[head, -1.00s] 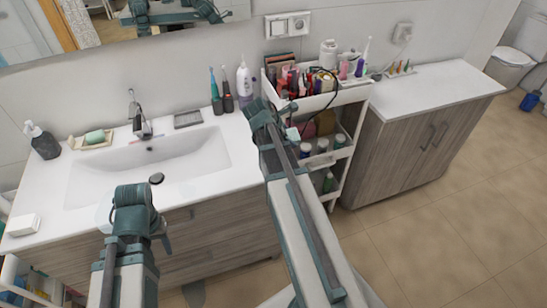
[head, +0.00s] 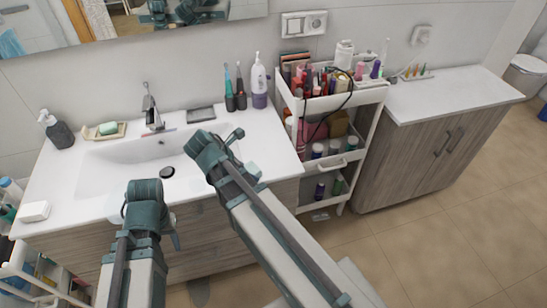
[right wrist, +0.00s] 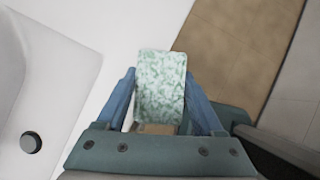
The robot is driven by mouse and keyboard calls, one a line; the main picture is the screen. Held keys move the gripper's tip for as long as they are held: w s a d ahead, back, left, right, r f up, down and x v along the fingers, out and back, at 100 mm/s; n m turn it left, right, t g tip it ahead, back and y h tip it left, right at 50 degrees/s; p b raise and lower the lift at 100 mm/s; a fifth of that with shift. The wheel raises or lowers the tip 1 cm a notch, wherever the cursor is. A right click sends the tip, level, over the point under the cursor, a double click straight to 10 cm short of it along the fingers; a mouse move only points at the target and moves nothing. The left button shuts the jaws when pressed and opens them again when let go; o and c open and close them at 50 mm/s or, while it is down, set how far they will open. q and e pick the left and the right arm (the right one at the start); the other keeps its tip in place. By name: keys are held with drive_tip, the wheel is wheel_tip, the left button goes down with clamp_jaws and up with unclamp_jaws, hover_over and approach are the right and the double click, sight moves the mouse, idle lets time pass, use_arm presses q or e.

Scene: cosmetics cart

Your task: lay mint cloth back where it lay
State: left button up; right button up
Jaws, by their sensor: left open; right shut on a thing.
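The mint cloth (right wrist: 160,82), a folded, speckled pale green piece, is between the blue fingers of my right gripper (right wrist: 160,95) in the right wrist view. My right gripper is shut on it, with white countertop to the left and brown floor behind it. In the head view my right gripper (head: 212,150) is over the right part of the sink, and the cloth is hidden there. My left gripper (head: 145,192) is open and empty over the counter's front edge, left of the right gripper.
The white sink (head: 110,165) has its faucet (head: 152,110) behind. Toothbrushes (head: 233,90) and a lotion bottle (head: 259,85) stand at the back right. A crowded cart (head: 350,105) stands right of the counter. Soap (head: 107,128) and a white box (head: 33,211) are at left. The counter's right front is clear.

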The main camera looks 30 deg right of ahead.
drive_tip(key=b, duration=0.1)
approach(278, 156)
drive_tip(key=shift+s+d+f, duration=0.1)
drive_tip(key=shift+d+f, duration=0.2)
drive_tip(key=shift+d, duration=0.25)
drive_tip(key=shift+d+f, duration=0.3)
drive_tip(key=shift+d, duration=0.25)
drive_tip(key=shift+d, duration=0.1)
drive_tip(key=f+b, duration=0.2)
drive_tip(key=d+f+b, duration=0.1)
drive_tip(key=f+b, duration=0.1)
drive_tip(key=shift+w, duration=0.3)
drive_tip(key=shift+r, duration=0.2)
drive_tip(key=shift+f, duration=0.1)
drive_tip(key=o, duration=0.7)
drive_tip(key=shift+f, duration=0.1)
drive_tip(key=o, duration=0.5)
